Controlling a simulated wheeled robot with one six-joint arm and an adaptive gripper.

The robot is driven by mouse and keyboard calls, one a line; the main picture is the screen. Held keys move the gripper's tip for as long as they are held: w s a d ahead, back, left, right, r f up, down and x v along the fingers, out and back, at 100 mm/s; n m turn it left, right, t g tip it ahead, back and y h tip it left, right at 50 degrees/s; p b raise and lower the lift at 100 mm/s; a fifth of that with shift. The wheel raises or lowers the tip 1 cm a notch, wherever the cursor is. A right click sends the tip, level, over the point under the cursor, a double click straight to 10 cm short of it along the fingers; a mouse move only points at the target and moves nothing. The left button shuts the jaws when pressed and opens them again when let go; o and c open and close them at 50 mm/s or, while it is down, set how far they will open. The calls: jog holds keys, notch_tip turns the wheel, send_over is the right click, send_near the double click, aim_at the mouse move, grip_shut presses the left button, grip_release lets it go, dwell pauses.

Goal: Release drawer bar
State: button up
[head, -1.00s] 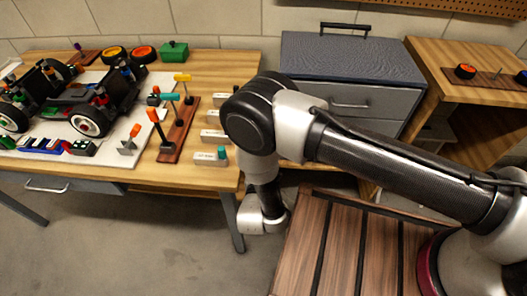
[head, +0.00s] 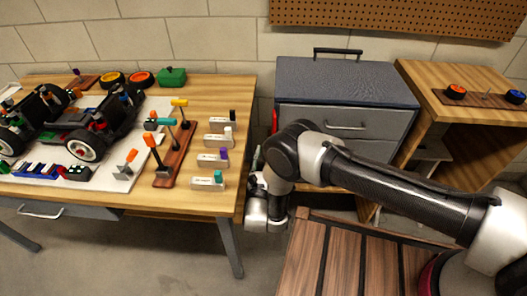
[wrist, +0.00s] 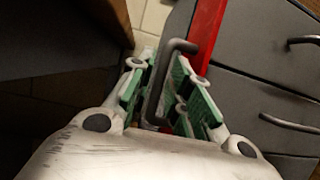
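In the head view a sliver of red (head: 275,121) shows at the left side of the grey cabinet (head: 345,85). There my arm hides the bar and most of the gripper.
The workbench (head: 225,95) with the toy car (head: 100,125) and labelled blocks (head: 212,160) stands left of my arm. Grey drawers with handles (wrist: 290,122) lie right of the gripper in the wrist view. A wooden shelf unit (head: 430,75) stands right of the cabinet.

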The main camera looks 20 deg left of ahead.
jog(key=shift+w+a+r, duration=0.1)
jog(key=shift+w+r, duration=0.15)
jog(key=shift+w, duration=0.4)
grip_shut()
jog(key=shift+w+a+m+h, duration=0.15)
jog(key=shift+m+h, duration=0.55)
jog(key=shift+h, duration=0.7)
grip_release()
